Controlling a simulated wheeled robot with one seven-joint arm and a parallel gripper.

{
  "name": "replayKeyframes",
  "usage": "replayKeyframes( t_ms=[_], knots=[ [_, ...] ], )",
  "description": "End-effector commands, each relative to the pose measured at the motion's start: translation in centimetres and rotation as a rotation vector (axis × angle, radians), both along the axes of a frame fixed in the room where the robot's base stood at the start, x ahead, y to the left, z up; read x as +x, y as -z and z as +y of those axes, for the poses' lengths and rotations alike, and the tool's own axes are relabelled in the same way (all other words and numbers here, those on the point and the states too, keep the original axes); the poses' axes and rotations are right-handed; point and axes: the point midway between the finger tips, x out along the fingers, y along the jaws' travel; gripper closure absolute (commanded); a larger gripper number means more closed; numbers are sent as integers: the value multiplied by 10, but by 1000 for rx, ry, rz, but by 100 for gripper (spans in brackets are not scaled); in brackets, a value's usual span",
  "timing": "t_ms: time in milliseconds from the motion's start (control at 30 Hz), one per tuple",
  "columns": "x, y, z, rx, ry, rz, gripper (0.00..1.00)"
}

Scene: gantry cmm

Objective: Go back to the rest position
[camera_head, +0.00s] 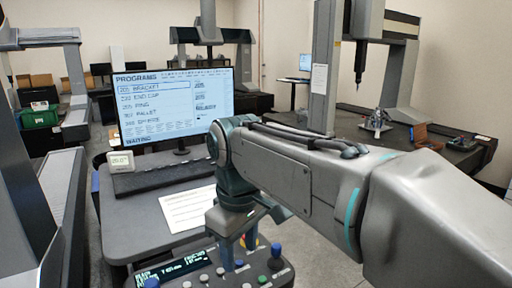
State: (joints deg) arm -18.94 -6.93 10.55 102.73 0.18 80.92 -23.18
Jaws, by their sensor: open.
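My arm reaches in from the right. My gripper (239,248) points down over the control panel (208,267) at the bottom of the view. Its two fingers are apart, with nothing seen between them. The fingertips overlap the panel in the picture, so I cannot tell whether they touch it. The panel has a lit display, several knobs and buttons, and a blue-topped joystick (275,258) just right of my gripper.
A desk (130,210) holds a monitor (174,105) listing programs with "WAITING", a keyboard (165,176), a paper sheet (187,208) and a small display (121,162). A measuring machine's dark table (440,155) stands right, bearing a metal part (376,122). Floor shows between.

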Motion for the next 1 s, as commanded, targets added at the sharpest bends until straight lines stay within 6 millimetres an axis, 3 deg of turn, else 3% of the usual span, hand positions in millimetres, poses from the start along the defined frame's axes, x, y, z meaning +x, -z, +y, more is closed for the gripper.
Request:
replayKeyframes(
  t_ms=[267, 400, 533, 733, 1000],
  knots=[
    [-13, 35, -67, 30, 288, -65, 53],
    [-33, 67, -116, 64, 522, -118, 53],
    [-55, 97, -150, 102, 715, -162, 53],
    [-77, 125, -176, 139, 878, -197, 53],
    [-80, 129, -179, 145, 903, -205, 53]
  ],
)
